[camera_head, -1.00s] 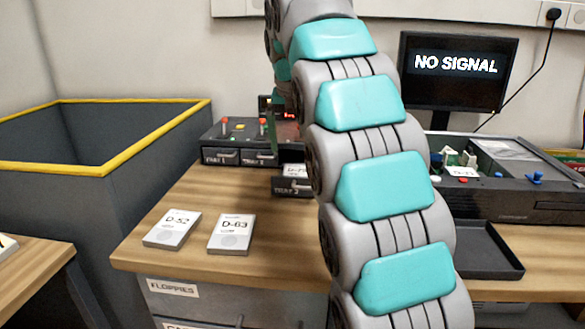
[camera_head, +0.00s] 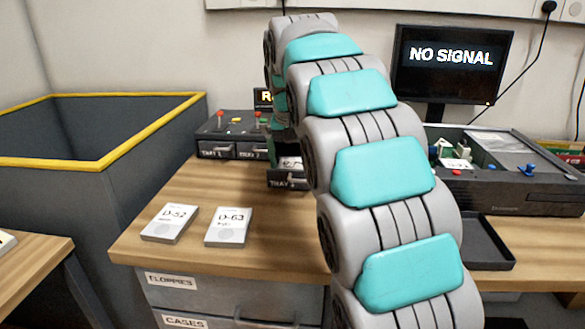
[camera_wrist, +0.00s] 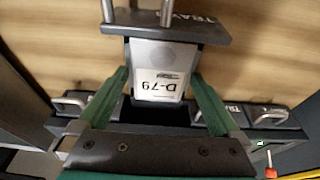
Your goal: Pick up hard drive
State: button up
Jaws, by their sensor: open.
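A pale hard drive labelled D-79 (camera_wrist: 160,85) lies in a pulled-out dark tray (camera_wrist: 165,30) in the wrist view. In the head view the drive (camera_head: 291,162) is partly hidden behind my arm, in the tray labelled TRAY 3 (camera_head: 289,182). My gripper (camera_wrist: 158,76) is open, with one green finger on each side of the drive. Whether the fingers touch it I cannot tell. Two more drives, D-52 (camera_head: 170,222) and D-63 (camera_head: 229,226), lie flat on the wooden desk.
The drive unit (camera_head: 232,135) with red-topped levers stands at the back of the desk (camera_head: 160,262). A dark bin (camera_head: 130,180) with a yellow rim is at left. An open computer case (camera_head: 510,195), an empty black tray (camera_head: 487,250) and a monitor (camera_head: 452,80) are at right.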

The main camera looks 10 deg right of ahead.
jog(key=shift+c, duration=0.4)
jog(key=c, duration=1.2)
jog(key=shift+c, duration=0.2)
